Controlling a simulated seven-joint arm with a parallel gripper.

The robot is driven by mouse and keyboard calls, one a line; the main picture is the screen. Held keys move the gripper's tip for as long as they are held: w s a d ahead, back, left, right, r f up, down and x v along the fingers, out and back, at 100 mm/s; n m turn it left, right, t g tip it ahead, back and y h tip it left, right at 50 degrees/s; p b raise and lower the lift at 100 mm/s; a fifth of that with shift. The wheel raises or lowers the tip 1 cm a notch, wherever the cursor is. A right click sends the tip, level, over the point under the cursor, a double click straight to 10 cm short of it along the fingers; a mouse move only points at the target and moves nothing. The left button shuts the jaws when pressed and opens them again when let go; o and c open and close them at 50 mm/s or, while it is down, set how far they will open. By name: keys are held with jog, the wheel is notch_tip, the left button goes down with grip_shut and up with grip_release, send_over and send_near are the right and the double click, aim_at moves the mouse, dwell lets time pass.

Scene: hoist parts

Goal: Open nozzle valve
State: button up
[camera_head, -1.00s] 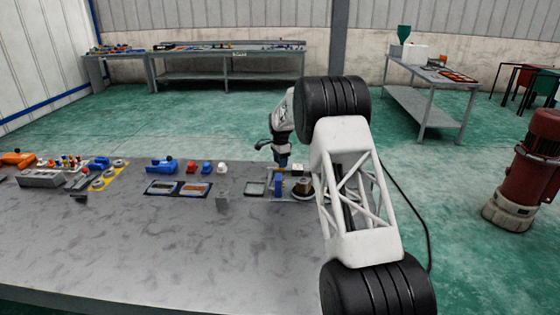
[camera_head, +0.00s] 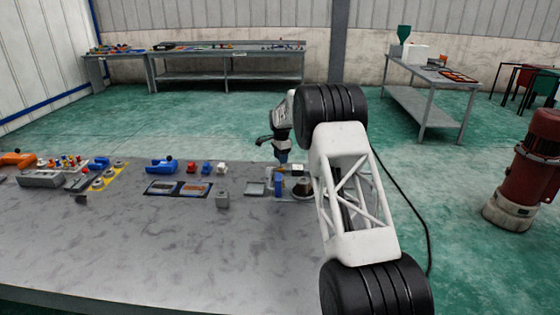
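My gripper (camera_head: 283,158) hangs at the right end of the workbench, small and partly behind my own arm. Its tip is blue, and its opening is too small to make out. Just below it stands a small upright blue part (camera_head: 278,184), with a brown round part (camera_head: 302,187) on a pale base to its right. I cannot tell whether the gripper touches any of these. No part can be surely made out as the nozzle valve; my white arm link covers the bench to the right.
The bench front is clear. A red machine (camera_head: 530,170) stands on the right.

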jog(key=shift+w+r, duration=0.15)
jog(key=shift+w, duration=0.7)
dwell(0.3)
jog(key=shift+w+f, duration=0.25)
jog(key=shift+w, duration=0.45)
jog(key=shift+o, duration=0.6)
jog(key=shift+r, duration=0.1)
notch_tip(320, 180, up, 8)
jog(key=shift+s, duration=0.15)
dwell(0.7)
dwell(0.3)
